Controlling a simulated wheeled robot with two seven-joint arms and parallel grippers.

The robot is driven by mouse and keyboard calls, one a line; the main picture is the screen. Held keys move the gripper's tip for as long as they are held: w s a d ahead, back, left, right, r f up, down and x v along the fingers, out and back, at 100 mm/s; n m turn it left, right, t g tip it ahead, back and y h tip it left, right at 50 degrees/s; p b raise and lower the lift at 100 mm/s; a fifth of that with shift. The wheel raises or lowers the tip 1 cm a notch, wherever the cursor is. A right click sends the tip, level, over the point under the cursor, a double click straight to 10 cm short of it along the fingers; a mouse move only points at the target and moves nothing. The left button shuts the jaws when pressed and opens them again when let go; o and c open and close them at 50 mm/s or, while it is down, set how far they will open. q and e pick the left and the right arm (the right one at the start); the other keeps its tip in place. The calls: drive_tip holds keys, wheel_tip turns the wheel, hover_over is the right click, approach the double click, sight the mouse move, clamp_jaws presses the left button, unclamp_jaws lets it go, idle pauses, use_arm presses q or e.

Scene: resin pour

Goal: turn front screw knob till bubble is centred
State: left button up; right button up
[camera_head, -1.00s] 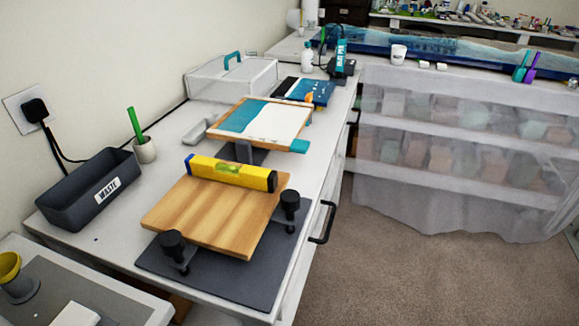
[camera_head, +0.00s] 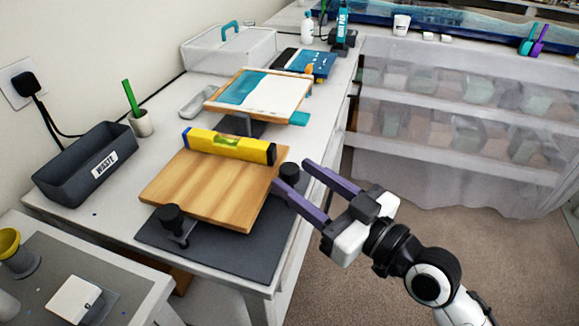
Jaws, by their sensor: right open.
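A yellow spirit level (camera_head: 228,146) lies across the far part of a wooden board (camera_head: 212,187). Its green vial shows near the middle, but the bubble is too small to read. A black screw knob (camera_head: 171,217) stands at the board's front left corner. My left gripper is out of view.
The board stands over a dark grey mat (camera_head: 222,250) on the white bench. A waste bin (camera_head: 88,165) and a pot with a green stick (camera_head: 141,122) stand at the left. A painted panel (camera_head: 262,95) is behind the level.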

sight(297, 178)
drive_tip(key=shift+x, duration=1.6)
drive_tip(key=shift+c, duration=0.4)
